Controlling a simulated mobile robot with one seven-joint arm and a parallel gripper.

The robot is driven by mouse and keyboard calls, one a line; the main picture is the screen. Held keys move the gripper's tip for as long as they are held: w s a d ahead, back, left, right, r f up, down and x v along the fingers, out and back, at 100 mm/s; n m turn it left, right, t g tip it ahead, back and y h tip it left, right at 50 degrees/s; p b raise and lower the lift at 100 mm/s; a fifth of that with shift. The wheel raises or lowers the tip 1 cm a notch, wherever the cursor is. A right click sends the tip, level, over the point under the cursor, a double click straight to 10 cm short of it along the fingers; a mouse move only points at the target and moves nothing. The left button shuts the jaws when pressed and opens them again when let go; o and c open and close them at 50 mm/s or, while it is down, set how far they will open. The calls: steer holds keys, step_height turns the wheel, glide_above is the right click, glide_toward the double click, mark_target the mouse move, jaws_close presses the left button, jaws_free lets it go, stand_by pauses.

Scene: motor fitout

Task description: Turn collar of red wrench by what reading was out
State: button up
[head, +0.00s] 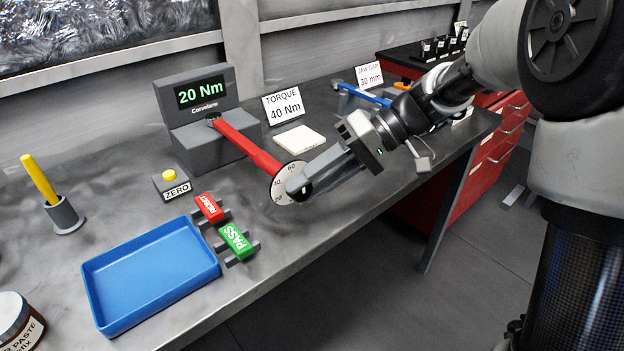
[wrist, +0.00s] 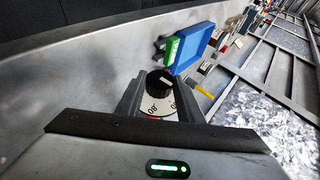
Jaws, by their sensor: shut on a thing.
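The red wrench (head: 245,146) has its far end in the grey tester (head: 193,121), whose display reads 20 Nm. A card (head: 284,105) beside it reads TORQUE 40 Nm. At the wrench's near end is a white dial (head: 281,185) with numbers, 60 and 20 among them. My gripper (head: 301,184) is shut on the black collar at this end. In the wrist view the black collar (wrist: 158,84) sits between the two fingers, with the dial (wrist: 160,106) below it. The gripper hides part of the dial, so I cannot tell its setting.
A white pad (head: 298,140) and a blue tool (head: 364,95) lie behind. The bench's front edge is close below my gripper.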

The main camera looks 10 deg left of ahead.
steer(key=shift+f+g+y, duration=0.1)
steer(key=shift+g+y, duration=0.3)
stand_by(0.3)
steer(key=o, duration=1.1)
steer(key=p+v, duration=0.3)
steer(key=v, duration=1.4)
steer(key=shift+w+d, duration=0.1)
steer(key=shift+d, duration=0.1)
